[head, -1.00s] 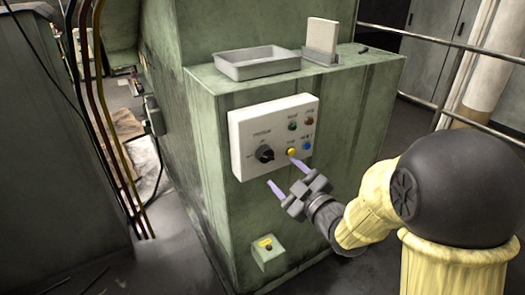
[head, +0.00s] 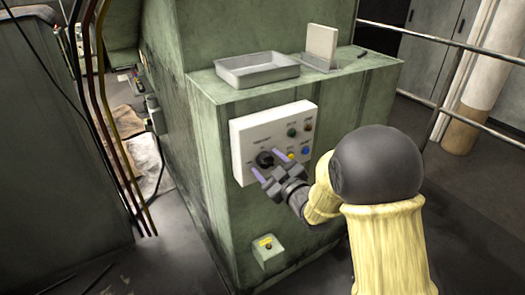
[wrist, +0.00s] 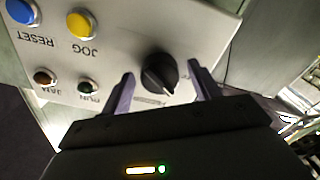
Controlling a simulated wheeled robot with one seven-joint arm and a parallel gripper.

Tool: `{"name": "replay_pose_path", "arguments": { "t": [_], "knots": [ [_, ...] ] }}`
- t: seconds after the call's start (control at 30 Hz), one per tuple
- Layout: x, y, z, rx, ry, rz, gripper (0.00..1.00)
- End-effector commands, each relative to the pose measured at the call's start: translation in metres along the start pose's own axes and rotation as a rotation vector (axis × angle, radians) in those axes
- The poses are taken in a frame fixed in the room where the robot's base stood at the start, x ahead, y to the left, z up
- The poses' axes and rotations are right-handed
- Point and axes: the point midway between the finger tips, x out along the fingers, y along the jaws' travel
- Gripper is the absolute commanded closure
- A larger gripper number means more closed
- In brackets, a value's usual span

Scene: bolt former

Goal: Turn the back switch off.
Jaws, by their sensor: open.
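The switch is a black rotary knob (head: 264,159) on a white control panel (head: 243,140) on the front of the green machine. In the wrist view the knob (wrist: 160,72) has a pale pointer mark, and the panel lettering appears upside down. My gripper (head: 268,165) is open in front of the panel, with its two purple fingers on either side of the knob. In the wrist view a gap shows between each finger and the knob. Whether the fingertips touch the panel cannot be told. The knob's setting labels are too blurred to read.
A yellow JOG button (wrist: 82,23) and a blue RESET button (wrist: 22,12) sit beside the knob, with a green button (wrist: 88,87) and a brown one (wrist: 46,78). A grey tray (head: 256,71) lies on the ledge above.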

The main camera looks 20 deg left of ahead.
Motion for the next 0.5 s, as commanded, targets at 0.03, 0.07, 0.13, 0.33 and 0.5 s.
{"name": "replay_pose_path", "arguments": {
  "t": [0.03, 0.07, 0.13, 0.33, 0.5],
  "knots": [
    [-0.0001, 0.0028, -0.0053, 0.056, -0.002, -0.002, 0.38],
    [-0.0002, 0.0026, -0.0053, 0.091, -0.002, -0.002, 0.38],
    [-0.0004, 0.0029, -0.0052, 0.172, -0.002, -0.002, 0.38],
    [-0.0007, 0.0011, 0.0, 0.407, 0.0, 0.001, 0.38],
    [-0.0005, 0.0002, -0.0003, 0.507, 0.001, 0.0, 0.38]
  ]
}}
